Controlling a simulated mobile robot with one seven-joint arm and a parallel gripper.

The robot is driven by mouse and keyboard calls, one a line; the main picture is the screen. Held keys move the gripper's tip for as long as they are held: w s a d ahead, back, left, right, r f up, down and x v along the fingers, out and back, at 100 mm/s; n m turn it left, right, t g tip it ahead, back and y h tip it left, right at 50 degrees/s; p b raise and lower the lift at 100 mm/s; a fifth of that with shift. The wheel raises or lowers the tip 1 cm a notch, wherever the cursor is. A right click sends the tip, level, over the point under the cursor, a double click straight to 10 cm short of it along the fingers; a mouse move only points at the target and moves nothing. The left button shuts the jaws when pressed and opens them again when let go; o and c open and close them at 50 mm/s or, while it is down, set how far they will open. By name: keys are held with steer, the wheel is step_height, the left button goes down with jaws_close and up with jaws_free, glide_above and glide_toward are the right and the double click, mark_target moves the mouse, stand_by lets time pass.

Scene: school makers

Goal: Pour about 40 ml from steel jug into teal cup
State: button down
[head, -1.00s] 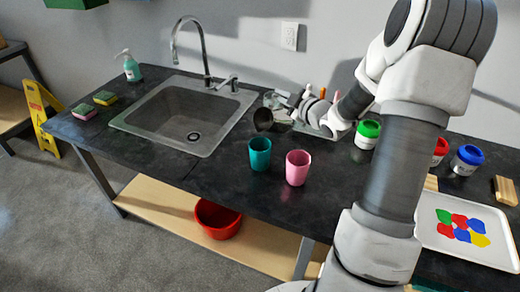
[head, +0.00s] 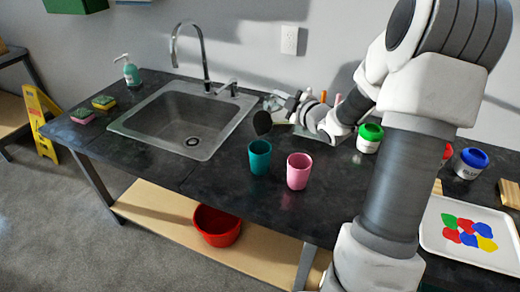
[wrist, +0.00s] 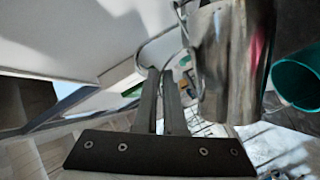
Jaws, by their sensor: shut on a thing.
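My gripper (wrist: 163,80) is shut on the handle of the steel jug (wrist: 228,65), whose metal body fills the upper right of the wrist view. My gripper (head: 290,103) is behind the cups. The jug's contents and the cup's inside level cannot be seen.
A pink cup (head: 299,171) stands close to the right of the teal cup. The sink (head: 150,128) is to the left, with a curved tap behind. A green-lidded jar (head: 369,138) and a paint tray (head: 428,236) are to the right. The counter front is clear.

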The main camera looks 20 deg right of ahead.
steer(key=shift+d+r, duration=0.1)
steer(key=shift+w+d, duration=0.15)
steer(key=shift+d, duration=0.45)
steer(key=shift+w+d+b, duration=0.25)
steer(key=shift+w+b, duration=0.05)
steer(key=shift+b, duration=0.05)
stand_by(0.4)
steer(key=shift+n+b, duration=0.3)
steer(key=shift+b, duration=0.1)
stand_by(0.7)
